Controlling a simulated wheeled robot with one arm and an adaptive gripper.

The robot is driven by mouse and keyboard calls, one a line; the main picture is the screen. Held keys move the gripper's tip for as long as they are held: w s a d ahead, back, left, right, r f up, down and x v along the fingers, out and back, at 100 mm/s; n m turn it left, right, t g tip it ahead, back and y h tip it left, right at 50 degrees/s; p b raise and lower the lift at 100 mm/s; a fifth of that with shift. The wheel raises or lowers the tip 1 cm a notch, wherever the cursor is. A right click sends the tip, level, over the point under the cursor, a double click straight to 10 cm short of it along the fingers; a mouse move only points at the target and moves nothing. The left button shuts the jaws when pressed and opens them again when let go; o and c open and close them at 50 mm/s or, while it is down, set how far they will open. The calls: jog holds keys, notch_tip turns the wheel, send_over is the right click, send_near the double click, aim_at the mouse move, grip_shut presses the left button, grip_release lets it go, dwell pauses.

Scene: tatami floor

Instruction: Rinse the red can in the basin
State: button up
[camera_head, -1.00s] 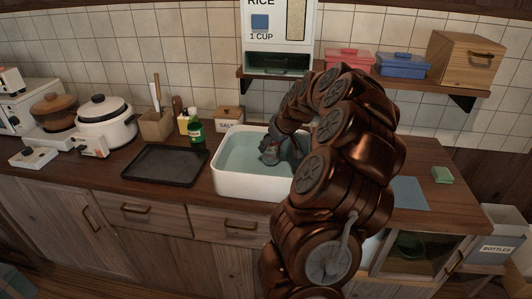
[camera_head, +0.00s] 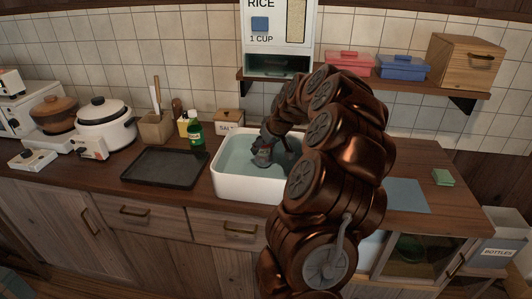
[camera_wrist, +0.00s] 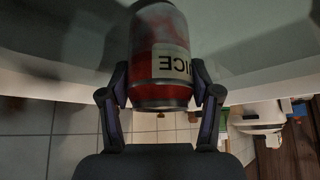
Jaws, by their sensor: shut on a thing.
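The white basin (camera_head: 262,189) holds greenish water (camera_head: 240,155) and stands in the counter at the middle of the head view. My gripper (camera_head: 263,149) reaches down into it from the right, low at the water. In the wrist view my gripper (camera_wrist: 162,100) is shut on the red can (camera_wrist: 160,90), one finger on each side. The can is red with greyish smears and a pale label whose letters appear upside down. In the head view the can is mostly hidden by the gripper, so how deep it sits in the water I cannot tell.
A dark tray (camera_head: 164,167) lies left of the basin, with a green bottle (camera_head: 195,134) and salt box (camera_head: 229,121) behind. A blue mat (camera_head: 408,195) and green sponge (camera_head: 443,177) lie to the right. A rice dispenser (camera_head: 279,30) hangs above the basin.

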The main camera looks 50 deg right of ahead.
jog(key=shift+w+a, duration=0.45)
jog(key=shift+w, duration=0.2)
jog(key=shift+s+d+b, duration=0.7)
jog(key=shift+s+d, duration=0.05)
jog(key=shift+s, duration=0.3)
jog(key=shift+s+d+b, duration=0.7)
jog(key=shift+s, duration=0.3)
jog(key=shift+w, duration=0.1)
jog(key=shift+w+a, duration=0.75)
jog(key=shift+w, duration=0.25)
jog(key=shift+w+a, duration=0.7)
jog(key=shift+w, duration=0.3)
jog(key=shift+s+d, duration=0.1)
jog(key=shift+s, duration=0.05)
